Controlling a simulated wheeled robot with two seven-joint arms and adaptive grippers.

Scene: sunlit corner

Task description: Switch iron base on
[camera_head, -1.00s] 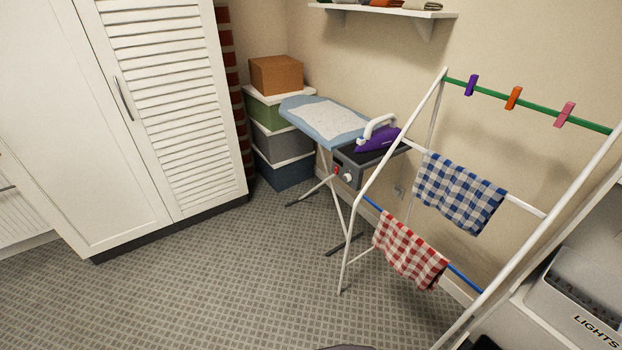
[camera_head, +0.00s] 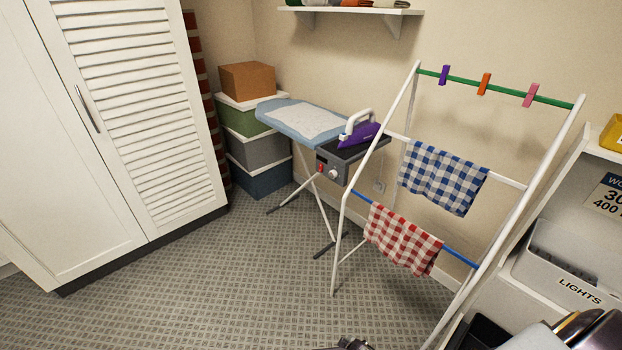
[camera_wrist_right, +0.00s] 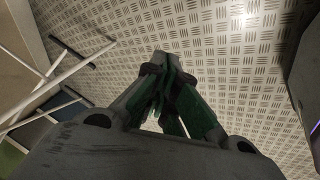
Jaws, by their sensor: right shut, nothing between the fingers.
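The iron base (camera_head: 352,154) is a dark grey box at the near end of the ironing board, with a purple iron (camera_head: 359,136) on top. On its front face are a small red switch (camera_head: 321,168) and a round pale knob (camera_head: 333,174). The switch's setting is too small to tell. My right gripper (camera_wrist_right: 167,68) is shut and empty over the patterned floor in the right wrist view, well apart from the base. Dark parts of mine show at the bottom edge of the head view. My left gripper is not seen.
A white drying rack (camera_head: 352,190) with checked cloths stands right of the base, its frame close beside it. A blue ironing board (camera_head: 268,112) and stacked boxes (camera_head: 257,150) are behind. A white cupboard (camera_head: 120,120) is left, a shelf unit (camera_head: 500,285) right. Floor in front is clear.

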